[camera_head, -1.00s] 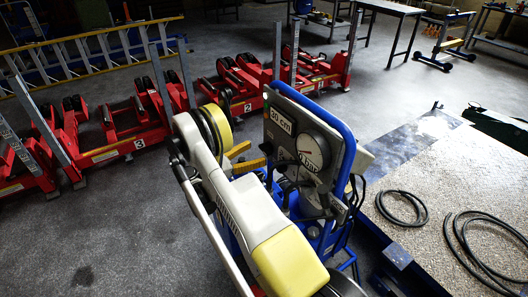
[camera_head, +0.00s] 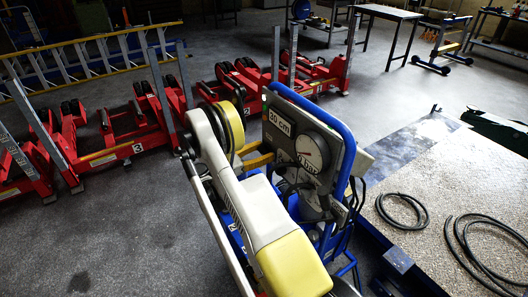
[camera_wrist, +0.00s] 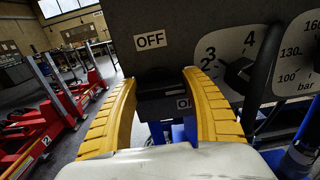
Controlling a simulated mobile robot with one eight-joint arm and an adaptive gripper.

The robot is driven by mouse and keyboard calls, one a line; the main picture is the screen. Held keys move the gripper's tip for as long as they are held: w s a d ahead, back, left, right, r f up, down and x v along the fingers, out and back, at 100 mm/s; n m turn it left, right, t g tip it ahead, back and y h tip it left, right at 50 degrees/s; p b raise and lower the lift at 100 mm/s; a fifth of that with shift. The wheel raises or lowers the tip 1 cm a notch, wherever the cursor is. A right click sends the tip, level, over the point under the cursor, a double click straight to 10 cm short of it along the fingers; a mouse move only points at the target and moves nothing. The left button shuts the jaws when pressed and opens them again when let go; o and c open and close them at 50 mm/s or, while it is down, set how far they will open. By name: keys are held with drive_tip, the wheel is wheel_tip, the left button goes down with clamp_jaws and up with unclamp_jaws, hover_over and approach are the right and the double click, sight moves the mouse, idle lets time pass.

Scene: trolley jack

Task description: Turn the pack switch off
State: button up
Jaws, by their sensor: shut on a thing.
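The pack switch (camera_wrist: 163,97) is a dark block on the dark grey control panel (camera_wrist: 188,22), seen in the wrist view. A white OFF label (camera_wrist: 151,40) is above it. Whether the switch is tipped up or down I cannot tell. In the head view, my gripper (camera_head: 257,161) is at the left side of the panel (camera_head: 333,160), and my arm hides the switch.
Dials (camera_wrist: 222,60) sit right of the switch, and a pressure gauge (camera_head: 310,150) faces my arm. A blue tube frame (camera_head: 345,135) edges the panel. Red numbered lifts (camera_head: 125,152) stand left. A gritty platform with black hoses (camera_head: 402,209) is at right. Floor at lower left is clear.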

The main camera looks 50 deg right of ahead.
drive_tip(key=n+b, duration=0.1)
drive_tip(key=n, duration=0.3)
drive_tip(key=shift+b, duration=0.3)
drive_tip(key=n, duration=0.5)
drive_tip(key=shift+w, duration=0.15)
drive_tip(key=n, duration=0.4)
drive_tip(key=shift+w+f+n, duration=0.1)
drive_tip(key=shift+n, duration=0.2)
drive_tip(key=shift+d+n, duration=0.1)
drive_tip(key=shift+n, duration=2)
drive_tip(key=o, duration=1.2)
drive_tip(key=shift+w, duration=0.1)
